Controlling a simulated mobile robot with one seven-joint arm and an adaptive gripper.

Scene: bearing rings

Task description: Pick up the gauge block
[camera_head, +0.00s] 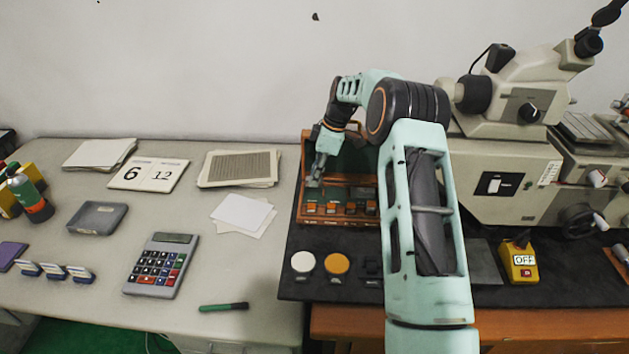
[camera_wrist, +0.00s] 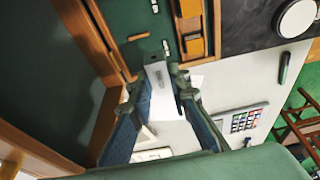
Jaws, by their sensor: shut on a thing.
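The gauge block (camera_wrist: 157,76) is a small pale metal bar with faint dark markings, seen in the wrist view between my fingertips. My gripper (camera_wrist: 159,92) is shut on it, one finger on each side. In the head view my gripper (camera_head: 317,174) is at the left part of the wooden case (camera_head: 301,205), pointing down. The block is too small to make out clearly there. I cannot tell whether it is clear of the case.
The case has several orange-brown compartments and stands on a black mat (camera_head: 300,290). A white disc (camera_head: 303,262) and an orange disc (camera_head: 336,263) lie in front. A microscope (camera_head: 520,95) stands to the right. A calculator (camera_head: 161,266) and papers (camera_head: 243,213) lie left.

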